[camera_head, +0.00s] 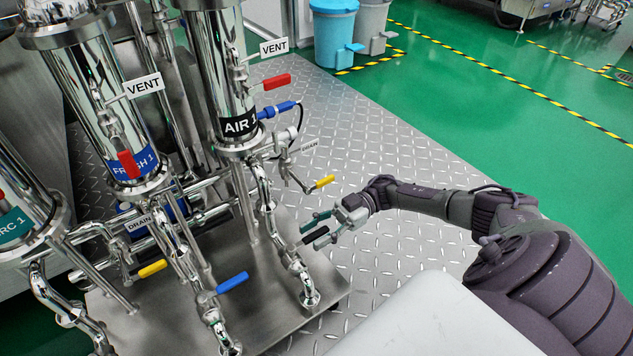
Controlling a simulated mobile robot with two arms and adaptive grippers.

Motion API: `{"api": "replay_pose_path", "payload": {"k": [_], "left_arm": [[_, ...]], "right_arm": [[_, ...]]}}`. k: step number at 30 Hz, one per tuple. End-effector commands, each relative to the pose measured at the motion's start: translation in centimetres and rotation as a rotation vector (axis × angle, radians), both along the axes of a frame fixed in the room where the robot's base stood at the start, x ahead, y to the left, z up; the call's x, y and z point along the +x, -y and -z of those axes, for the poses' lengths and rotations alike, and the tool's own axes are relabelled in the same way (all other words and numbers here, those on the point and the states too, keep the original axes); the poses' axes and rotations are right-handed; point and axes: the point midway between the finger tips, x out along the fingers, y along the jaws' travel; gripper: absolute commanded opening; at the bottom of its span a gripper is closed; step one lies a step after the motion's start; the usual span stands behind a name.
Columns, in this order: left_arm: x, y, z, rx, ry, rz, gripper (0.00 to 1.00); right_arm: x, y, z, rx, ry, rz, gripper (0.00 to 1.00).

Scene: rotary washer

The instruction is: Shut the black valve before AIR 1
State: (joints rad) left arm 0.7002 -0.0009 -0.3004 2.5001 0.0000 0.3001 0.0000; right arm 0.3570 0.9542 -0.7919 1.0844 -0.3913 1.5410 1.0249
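The AIR 1 cylinder (213,70) is a shiny steel housing with a black AIR label, at the upper middle. Its pipe (265,203) runs down to the skid plate. The black valve handle (313,236) sticks out to the right from the lower part of this pipe, pointing up and right. My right gripper (314,232) reaches in from the right with its teal fingers apart, one above and one below the black handle. I cannot tell whether either finger touches it. My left gripper is not in view.
A yellow drain handle (322,182), blue handle (277,109) and red vent handle (277,81) stick out above my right gripper. Another blue handle (232,283) lies to the lower left. FRESH 1 cylinder (108,90) stands left. The diamond-plate floor (400,150) to the right is clear.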

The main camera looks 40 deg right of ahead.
Motion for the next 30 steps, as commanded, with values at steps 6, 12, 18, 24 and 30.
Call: {"api": "replay_pose_path", "payload": {"k": [6,12,18,24,30], "left_arm": [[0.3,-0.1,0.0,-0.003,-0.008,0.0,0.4],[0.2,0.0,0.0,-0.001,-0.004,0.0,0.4],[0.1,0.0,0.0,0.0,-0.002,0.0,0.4],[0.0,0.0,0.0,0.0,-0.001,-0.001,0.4],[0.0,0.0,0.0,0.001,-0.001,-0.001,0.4]], "right_arm": [[-0.1,0.0,0.0,0.001,-0.002,-0.003,0.44],[-0.1,1.8,0.1,-0.002,-0.003,-0.001,0.44],[-0.2,6.1,0.1,-0.002,0.0,0.001,0.44],[-0.4,9.7,0.0,0.0,-0.001,0.001,0.44],[-0.6,10.7,0.2,0.008,-0.01,-0.005,0.44]]}}
